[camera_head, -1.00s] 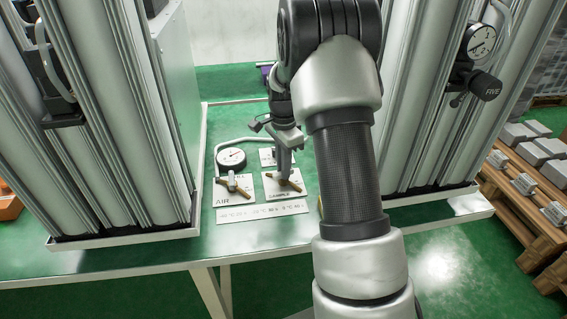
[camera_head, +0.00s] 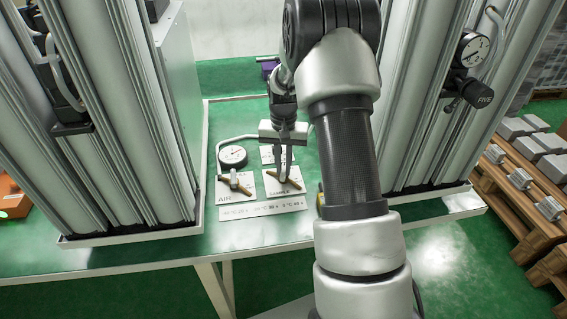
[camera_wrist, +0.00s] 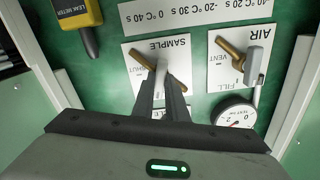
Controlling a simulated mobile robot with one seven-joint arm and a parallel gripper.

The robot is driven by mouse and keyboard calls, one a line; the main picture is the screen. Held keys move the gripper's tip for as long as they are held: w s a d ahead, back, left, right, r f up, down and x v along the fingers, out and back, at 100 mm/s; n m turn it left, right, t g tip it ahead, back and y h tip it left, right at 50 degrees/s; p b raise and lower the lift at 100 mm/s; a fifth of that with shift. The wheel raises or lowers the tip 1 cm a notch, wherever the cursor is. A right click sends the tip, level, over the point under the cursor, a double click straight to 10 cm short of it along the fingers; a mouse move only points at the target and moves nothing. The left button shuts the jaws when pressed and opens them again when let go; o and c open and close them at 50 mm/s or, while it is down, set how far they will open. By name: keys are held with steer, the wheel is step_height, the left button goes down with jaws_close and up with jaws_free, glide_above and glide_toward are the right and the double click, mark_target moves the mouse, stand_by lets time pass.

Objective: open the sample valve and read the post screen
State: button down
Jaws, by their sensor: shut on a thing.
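The SAMPLE valve (camera_head: 295,184) sits on a white plate (camera_wrist: 132,48), with a brass bar lying diagonally and a grey lever (camera_wrist: 161,72) at its middle. My gripper (camera_wrist: 162,88) comes down from above and is shut on this lever, its fingers hiding part of it. In the head view my gripper (camera_head: 284,172) stands upright over the SAMPLE plate. I read SHUT on one side of the plate; the opposite word is hidden. No lit post screen can be made out in either view.
The AIR valve (camera_head: 236,183) stands close on the left, with a round dial gauge (camera_head: 232,157) behind it. A label strip (camera_head: 262,209) lies in front. Tall metal columns flank both sides. A yellow leak meter (camera_wrist: 78,13) lies near the SAMPLE plate.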

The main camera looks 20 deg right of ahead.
mark_target(284, 170)
steer(key=shift+n+p, duration=0.35)
steer(key=shift+n, duration=1.25)
steer(key=c, duration=1.8)
jaws_free()
steer(key=shift+o, duration=0.2)
steer(key=shift+r, duration=0.1)
step_height(284, 170, up, 17)
steer(key=p, duration=0.2)
steer(key=shift+r+p, duration=0.2)
steer(key=shift+p, duration=0.2)
